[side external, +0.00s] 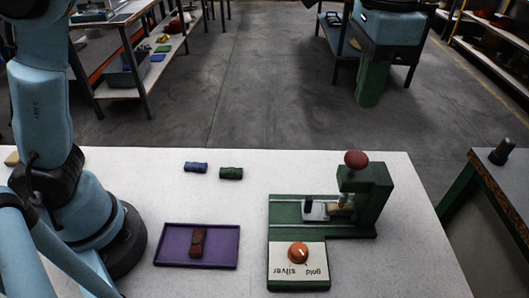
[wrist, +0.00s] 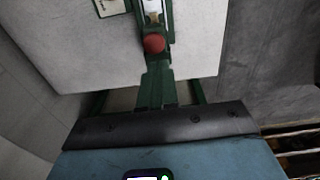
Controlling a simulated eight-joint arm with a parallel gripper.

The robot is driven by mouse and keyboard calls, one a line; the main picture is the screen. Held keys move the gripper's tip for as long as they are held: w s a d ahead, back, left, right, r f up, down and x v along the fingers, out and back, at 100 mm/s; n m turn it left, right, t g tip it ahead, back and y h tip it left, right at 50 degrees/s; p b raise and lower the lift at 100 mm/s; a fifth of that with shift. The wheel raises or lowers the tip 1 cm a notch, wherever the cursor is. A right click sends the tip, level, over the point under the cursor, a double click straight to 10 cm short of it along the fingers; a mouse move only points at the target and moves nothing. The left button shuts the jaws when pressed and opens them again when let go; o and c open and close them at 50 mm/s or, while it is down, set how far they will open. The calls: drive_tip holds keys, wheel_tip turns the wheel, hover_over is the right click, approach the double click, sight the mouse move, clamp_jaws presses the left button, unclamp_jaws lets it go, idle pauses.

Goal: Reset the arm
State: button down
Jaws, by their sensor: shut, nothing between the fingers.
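My gripper (wrist: 157,68) shows in the wrist view at the bottom middle. Its green fingers are together and hold nothing. The hand behind them is blue with a dark bar. The green hat press (side external: 370,196) stands at the right of the table in the side view. Its red knob (side external: 355,159) is on top, and the knob also shows just above my fingers in the wrist view (wrist: 153,43). I cannot tell the distance between them.
A purple tray (side external: 167,246) holds a dark red piece (side external: 197,242). A blue piece (side external: 195,167) and a green piece (side external: 231,173) lie behind it. An orange dial (side external: 298,252) sits on the press's gold and silver panel. The white table (side external: 400,260) is clear around them.

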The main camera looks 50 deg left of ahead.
drive_tip(key=s+a+f+n+t, duration=0.1)
drive_tip(key=a+f+n+t, duration=0.1)
drive_tip(key=a, duration=0.6)
drive_tip(key=s+a+f+n+t, duration=0.1)
drive_tip(key=a+f+n, duration=0.15)
drive_tip(key=a, duration=0.45)
drive_tip(key=s+a+f+n+t, duration=0.3)
drive_tip(key=s+a+f, duration=0.3)
drive_tip(key=a+f, duration=0.2)
drive_tip(key=shift+s+a+n+t, duration=0.4)
drive_tip(key=shift+a+n, duration=0.15)
drive_tip(key=shift+a, duration=0.35)
drive_tip(key=c, duration=1.8)
unclamp_jaws()
